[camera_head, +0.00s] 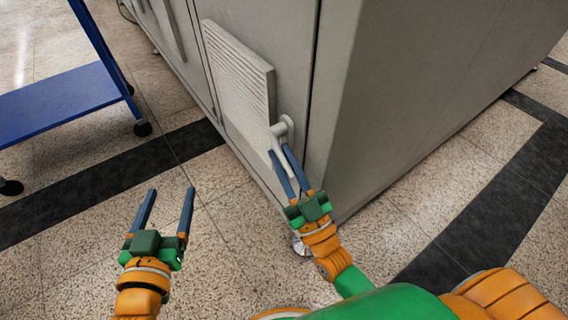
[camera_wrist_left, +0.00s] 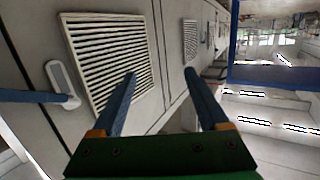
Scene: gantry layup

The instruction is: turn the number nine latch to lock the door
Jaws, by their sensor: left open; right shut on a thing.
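The pale latch (camera_head: 283,128) is mounted on the grey cabinet door near its right edge, beside the louvred vent. It also shows in the left wrist view (camera_wrist_left: 60,78) as a rounded light handle on a base. My right gripper (camera_head: 279,150) is shut on the latch's handle; its blue fingers partly hide the handle. A finger of it crosses the left edge of the left wrist view. My left gripper (camera_head: 171,190) is open and empty, in front of the cabinet, left of the latch. I cannot read a number on the latch.
The louvred vent (camera_head: 240,75) fills much of the door (camera_head: 295,95). The cabinet's plain side (camera_head: 420,90) extends right. A blue cart (camera_head: 60,100) stands at the left. Speckled floor (camera_head: 230,225) with dark bands is clear around my left gripper.

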